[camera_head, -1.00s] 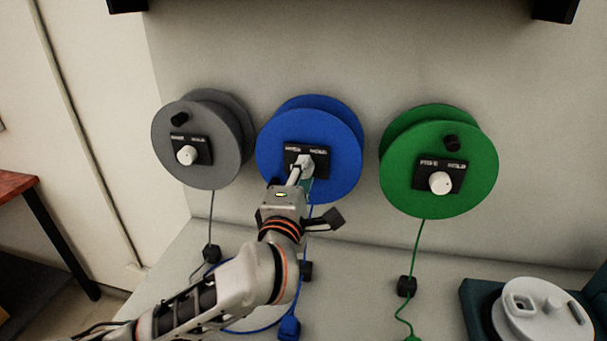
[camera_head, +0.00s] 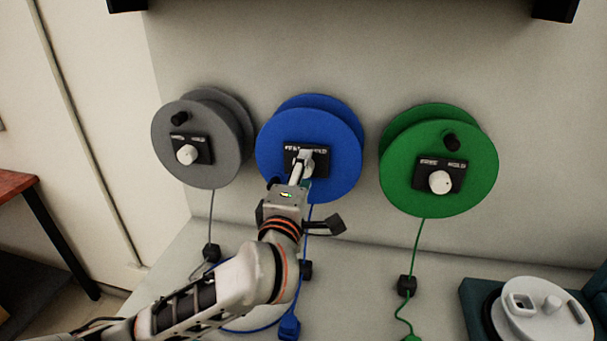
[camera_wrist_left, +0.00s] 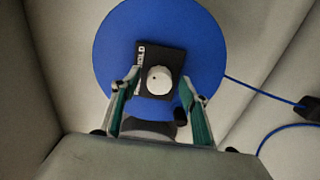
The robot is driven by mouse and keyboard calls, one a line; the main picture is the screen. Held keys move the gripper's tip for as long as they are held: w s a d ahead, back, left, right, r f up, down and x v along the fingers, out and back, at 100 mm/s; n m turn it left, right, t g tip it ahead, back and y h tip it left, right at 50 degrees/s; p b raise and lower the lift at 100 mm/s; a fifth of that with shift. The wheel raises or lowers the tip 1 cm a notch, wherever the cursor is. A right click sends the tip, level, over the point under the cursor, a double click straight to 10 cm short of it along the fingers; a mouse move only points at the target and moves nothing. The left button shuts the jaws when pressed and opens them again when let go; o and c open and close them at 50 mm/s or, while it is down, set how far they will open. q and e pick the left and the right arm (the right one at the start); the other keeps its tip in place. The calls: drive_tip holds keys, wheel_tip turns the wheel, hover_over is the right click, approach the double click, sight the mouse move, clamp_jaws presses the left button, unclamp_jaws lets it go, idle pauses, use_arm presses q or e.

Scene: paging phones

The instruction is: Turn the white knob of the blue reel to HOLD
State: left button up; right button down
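The blue reel (camera_head: 340,130) is on the wall between two other reels. Its black label plate (camera_head: 322,167) is partly covered by my left gripper (camera_head: 303,164) in the head view, and the knob is hidden there. In the left wrist view the round white knob (camera_wrist_left: 160,80) sits on the black plate (camera_wrist_left: 177,60), where I can read HOLD sideways. The left gripper's fingers (camera_wrist_left: 159,78) are spread apart on either side of the knob, with visible gaps to it. I cannot tell how deep the fingertips reach. The right gripper is not in view.
A grey reel (camera_head: 221,157) is to the left and a green reel (camera_head: 450,195) to the right, each with a white knob. Cords hang below the reels to dark blocks. A white device (camera_head: 545,318) is at lower right. Bare wall surrounds the reels.

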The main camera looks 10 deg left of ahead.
use_arm(q)
drive_tip(key=shift+s, duration=0.15)
drive_tip(key=s, duration=1.1)
drive_tip(key=shift+s, duration=0.4)
